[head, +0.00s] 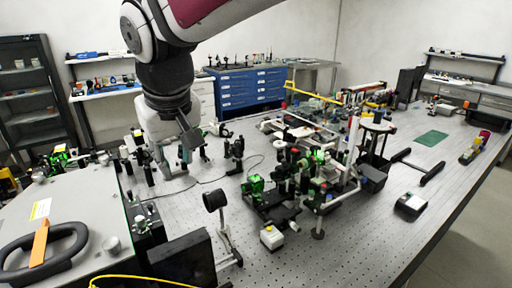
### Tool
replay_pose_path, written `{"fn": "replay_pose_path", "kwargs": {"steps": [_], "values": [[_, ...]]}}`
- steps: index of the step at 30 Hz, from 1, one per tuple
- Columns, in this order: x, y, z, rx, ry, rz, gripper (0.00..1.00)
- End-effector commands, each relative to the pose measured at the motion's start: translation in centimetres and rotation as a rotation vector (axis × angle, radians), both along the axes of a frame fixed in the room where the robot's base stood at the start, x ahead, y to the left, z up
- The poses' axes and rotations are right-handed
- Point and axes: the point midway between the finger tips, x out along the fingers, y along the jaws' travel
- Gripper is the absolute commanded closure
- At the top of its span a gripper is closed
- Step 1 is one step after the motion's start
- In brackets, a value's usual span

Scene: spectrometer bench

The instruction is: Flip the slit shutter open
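My arm comes down from the top of the head view, left of the middle. My gripper (190,138) seems to be the small dark part at its lower end, above the left part of the perforated optical table (300,262). Its fingers are too small and dark to show whether they are open or shut. I cannot pick out the slit shutter for sure among the small dark mounts. A black post mount (235,155) stands to the right of my gripper. A round black disc on a stand (214,200) is nearer the camera.
A dense cluster of green and black optics (290,180) fills the table's middle. A grey housing with a black handle (45,250) and a black box (183,262) lie at the front left. A small dark device (411,205) sits at the right, with bare table around it.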

Motion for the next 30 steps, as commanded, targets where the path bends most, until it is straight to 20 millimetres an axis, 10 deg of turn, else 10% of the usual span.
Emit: {"fn": "replay_pose_path", "kwargs": {"steps": [30], "values": [[-4.3,-15.9,2.3,-0.018,-0.036,-0.252,0.69]]}}
